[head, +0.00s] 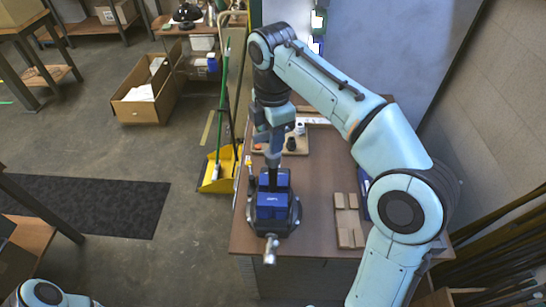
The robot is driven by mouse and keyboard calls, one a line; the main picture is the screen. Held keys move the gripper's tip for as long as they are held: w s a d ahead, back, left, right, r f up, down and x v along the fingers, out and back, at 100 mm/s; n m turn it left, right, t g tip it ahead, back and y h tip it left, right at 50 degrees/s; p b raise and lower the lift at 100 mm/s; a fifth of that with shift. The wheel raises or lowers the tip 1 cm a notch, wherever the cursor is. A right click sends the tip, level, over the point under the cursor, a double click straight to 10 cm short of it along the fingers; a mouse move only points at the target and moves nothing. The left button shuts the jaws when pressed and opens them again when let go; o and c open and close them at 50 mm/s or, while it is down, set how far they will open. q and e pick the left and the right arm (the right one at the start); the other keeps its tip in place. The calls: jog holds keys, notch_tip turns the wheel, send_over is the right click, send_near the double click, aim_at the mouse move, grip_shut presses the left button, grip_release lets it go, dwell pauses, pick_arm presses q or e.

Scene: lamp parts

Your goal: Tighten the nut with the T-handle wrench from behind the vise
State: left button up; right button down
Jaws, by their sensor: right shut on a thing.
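A blue vise (272,206) stands on the brown workbench near its left edge, its silver screw end toward the front. My right gripper (273,157) is above and behind the vise, pointing down. It is shut on a dark tool that I take to be the T-handle wrench (272,180); its shaft runs down toward the vise jaws. The gripper covers most of the handle. The nut is hidden or too small to see, so I cannot tell whether the wrench sits on it. My left gripper is out of view; only a piece of that arm shows at bottom left.
The workbench (318,226) carries a tray of small parts (299,151) behind the vise and several tan blocks (346,220) at right. A yellow dustpan (218,172) and green broom stand left of the bench. A cardboard box (142,108) lies on the floor.

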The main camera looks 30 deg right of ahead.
jog(key=shift+m, duration=0.3)
jog(key=m, duration=0.3)
jog(key=shift+m, duration=0.3)
jog(key=shift+m, duration=1.7)
jog(key=m, duration=0.2)
jog(key=shift+f+m, duration=0.1)
jog(key=shift+m, duration=0.6)
